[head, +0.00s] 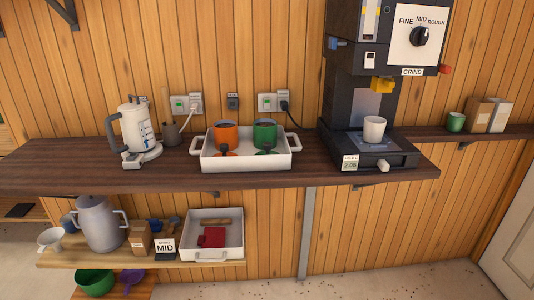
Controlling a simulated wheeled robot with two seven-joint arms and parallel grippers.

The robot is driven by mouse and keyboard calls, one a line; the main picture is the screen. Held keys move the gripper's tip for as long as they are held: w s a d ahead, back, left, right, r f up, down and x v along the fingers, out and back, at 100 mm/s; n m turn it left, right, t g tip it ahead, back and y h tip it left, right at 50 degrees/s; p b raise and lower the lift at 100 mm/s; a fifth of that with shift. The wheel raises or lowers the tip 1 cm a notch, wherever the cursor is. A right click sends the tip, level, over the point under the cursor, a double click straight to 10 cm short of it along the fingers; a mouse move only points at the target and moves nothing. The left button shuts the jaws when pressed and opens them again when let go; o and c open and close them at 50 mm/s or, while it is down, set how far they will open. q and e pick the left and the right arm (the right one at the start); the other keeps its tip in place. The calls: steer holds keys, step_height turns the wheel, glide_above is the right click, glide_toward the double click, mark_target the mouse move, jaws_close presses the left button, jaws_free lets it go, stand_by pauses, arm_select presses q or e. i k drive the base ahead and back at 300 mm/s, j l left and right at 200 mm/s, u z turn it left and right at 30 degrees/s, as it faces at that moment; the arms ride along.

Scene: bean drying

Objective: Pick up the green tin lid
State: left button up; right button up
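A white tray (246,163) with a handle at each end stands on the dark counter. A green tin (265,133) stands in its right half and an orange tin (226,134) in its left half. A low green piece with a dark knob, which looks like the green tin lid (265,152), lies in front of the green tin. The tray's front wall hides part of it. A similar orange piece (224,153) lies in front of the orange tin. Neither of my grippers is in view.
A white kettle (135,130) stands left of the tray. A dark grinder (350,75) with a white cup (374,129) stands to the right. The lower shelf holds a grey pot (98,224) and a white tray (233,248). Bare counter (315,162) lies between tray and grinder.

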mark_target(267, 146)
steer(key=l+u, duration=0.15)
steer(key=u, duration=0.4)
steer(key=i+l+u, duration=0.1)
steer(key=l+u, duration=0.15)
steer(key=l, duration=0.25)
steer(key=l+u, duration=0.25)
steer(key=l, duration=0.3)
steer(key=l+u, duration=0.2)
steer(key=l, duration=2)
